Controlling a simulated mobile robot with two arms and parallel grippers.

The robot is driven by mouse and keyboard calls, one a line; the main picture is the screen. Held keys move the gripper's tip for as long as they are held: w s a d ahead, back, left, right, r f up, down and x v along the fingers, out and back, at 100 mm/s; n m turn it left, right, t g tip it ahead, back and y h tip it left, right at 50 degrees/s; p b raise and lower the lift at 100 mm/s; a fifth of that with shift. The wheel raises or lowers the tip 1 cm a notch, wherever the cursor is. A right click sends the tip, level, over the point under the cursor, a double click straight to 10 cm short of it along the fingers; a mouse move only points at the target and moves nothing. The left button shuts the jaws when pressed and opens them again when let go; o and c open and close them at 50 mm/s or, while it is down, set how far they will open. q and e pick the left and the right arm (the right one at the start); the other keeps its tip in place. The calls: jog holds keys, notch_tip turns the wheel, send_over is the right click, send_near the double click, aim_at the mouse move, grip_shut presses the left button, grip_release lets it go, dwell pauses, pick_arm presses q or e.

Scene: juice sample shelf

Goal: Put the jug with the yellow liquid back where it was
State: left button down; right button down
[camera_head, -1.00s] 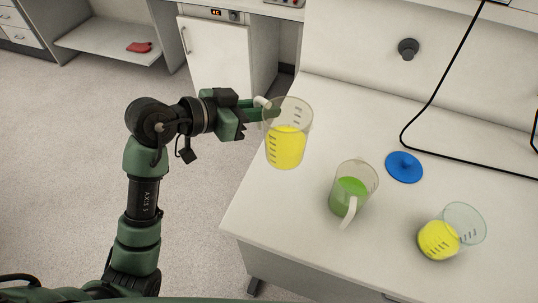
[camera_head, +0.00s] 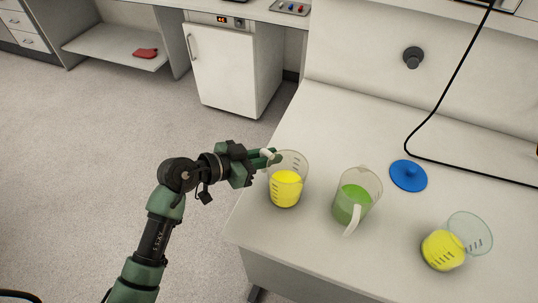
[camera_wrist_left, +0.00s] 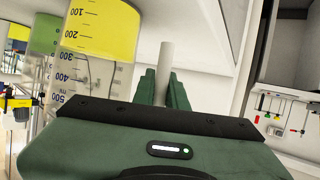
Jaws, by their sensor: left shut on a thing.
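The clear jug with yellow liquid (camera_head: 286,190) is upright near the left edge of the white counter; I cannot tell whether its base touches the surface. My left gripper (camera_head: 268,158) is shut on its pale handle, from the left of the jug. In the left wrist view the handle (camera_wrist_left: 166,70) stands between the fingers, with the yellow liquid (camera_wrist_left: 100,28) to its left. A jug with green liquid (camera_head: 352,203) stands just to the right on the counter, its handle toward the camera. My right gripper is not in view.
A clear vessel with yellow liquid (camera_head: 443,250) is on the counter at lower right. A blue disc (camera_head: 408,176) lies behind the green jug, near a black cable (camera_head: 440,158). The counter (camera_head: 330,115) is bare behind the jugs.

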pick_arm(q)
jog(key=c, duration=1.4)
grip_release()
jog(key=shift+c, duration=0.2)
